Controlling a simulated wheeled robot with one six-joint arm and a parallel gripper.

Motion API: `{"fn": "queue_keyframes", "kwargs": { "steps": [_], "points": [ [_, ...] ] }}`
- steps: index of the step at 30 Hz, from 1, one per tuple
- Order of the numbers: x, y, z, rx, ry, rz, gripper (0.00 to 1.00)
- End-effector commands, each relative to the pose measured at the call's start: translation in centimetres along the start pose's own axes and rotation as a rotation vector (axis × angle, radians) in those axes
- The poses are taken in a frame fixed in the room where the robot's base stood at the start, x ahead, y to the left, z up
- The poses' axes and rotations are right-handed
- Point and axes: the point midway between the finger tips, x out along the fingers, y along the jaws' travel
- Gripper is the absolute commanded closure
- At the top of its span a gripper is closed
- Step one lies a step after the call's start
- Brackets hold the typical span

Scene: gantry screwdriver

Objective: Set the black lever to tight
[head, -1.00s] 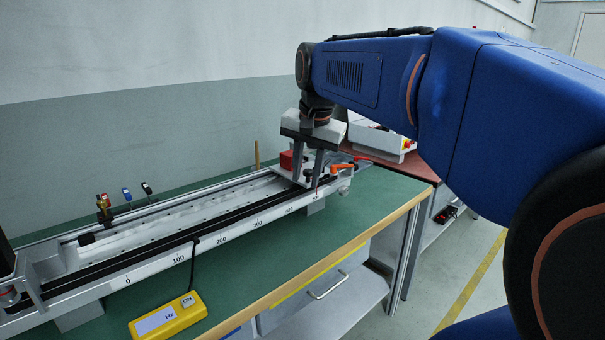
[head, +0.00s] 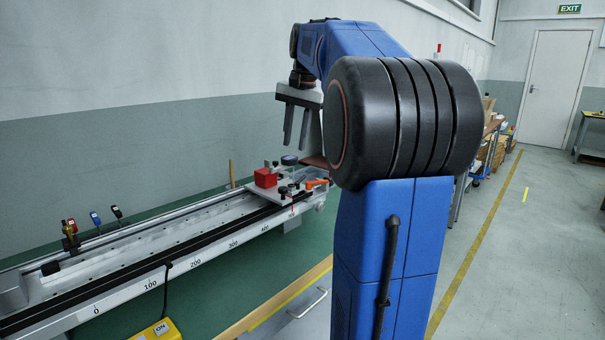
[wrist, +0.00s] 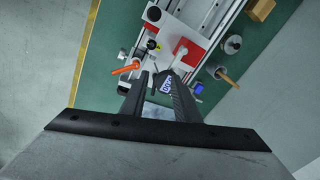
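My gripper (head: 296,146) hangs above the right end of the long rail, fingers pointing down, apart and empty. In the wrist view its fingertips (wrist: 156,78) have a gap between them. Below is a light metal carriage (head: 272,190) with a red block (head: 266,178) and an orange lever (head: 316,183); the wrist view shows the orange lever (wrist: 125,68) left of my fingers and the red block (wrist: 188,52) beyond them. A small black knob (wrist: 152,44) sits between these two. I cannot tell whether it belongs to the black lever, or how that lever is set.
The rail (head: 150,254) with its scale runs left along the green table. A yellow box (head: 158,331) lies in front. Several small coloured-top parts (head: 95,218) stand behind the rail. In the wrist view a wooden-handled tool (wrist: 223,76) is right of the carriage. Open floor lies right.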

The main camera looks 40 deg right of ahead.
Motion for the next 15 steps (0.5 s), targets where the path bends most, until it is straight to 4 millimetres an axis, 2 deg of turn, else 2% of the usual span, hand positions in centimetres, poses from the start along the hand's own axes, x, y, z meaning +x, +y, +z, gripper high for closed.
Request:
{"fn": "queue_keyframes", "kwargs": {
  "steps": [1, 6, 10, 15],
  "points": [
    [-0.2, -0.1, -2.1, 0.014, -0.01, 0.002, 0.72],
    [-1.0, 0.0, -7.4, 0.044, -0.041, 0.001, 0.72],
    [-1.2, 0.3, -10.2, 0.057, -0.059, 0.001, 0.72],
    [-1.3, 0.6, -11.7, 0.065, -0.07, -0.001, 0.72]
  ]
}}
